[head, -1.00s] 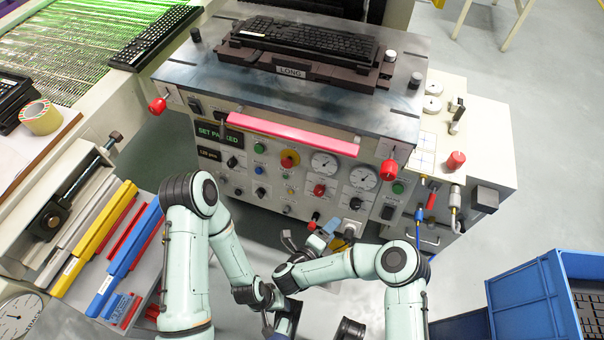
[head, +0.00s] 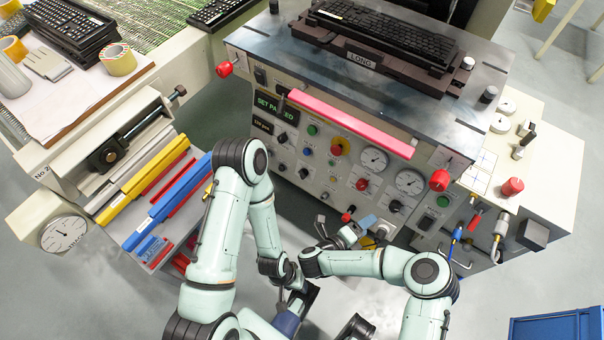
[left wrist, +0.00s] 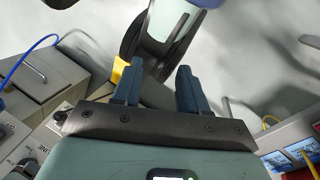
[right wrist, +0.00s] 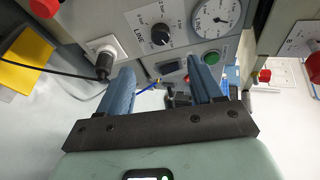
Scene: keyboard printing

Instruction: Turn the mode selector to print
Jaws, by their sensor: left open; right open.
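The machine's front panel (head: 330,160) carries several black rotary knobs, dials and coloured buttons. I cannot read which knob is the mode selector. Another black knob (head: 396,206) is below the right dial; a black knob (right wrist: 160,34) with a white label shows in the right wrist view. My right gripper (head: 358,231) is in front of the lower panel; its blue fingers (right wrist: 160,88) are open and empty, apart from the knob. My left gripper (left wrist: 156,88) is open and empty over floor; the head view does not show its fingers clearly.
A black cable plug (right wrist: 103,62) sticks out of a socket near my right fingers. A rack of coloured bars (head: 155,190) stands at left. A blue crate (head: 555,328) is at lower right.

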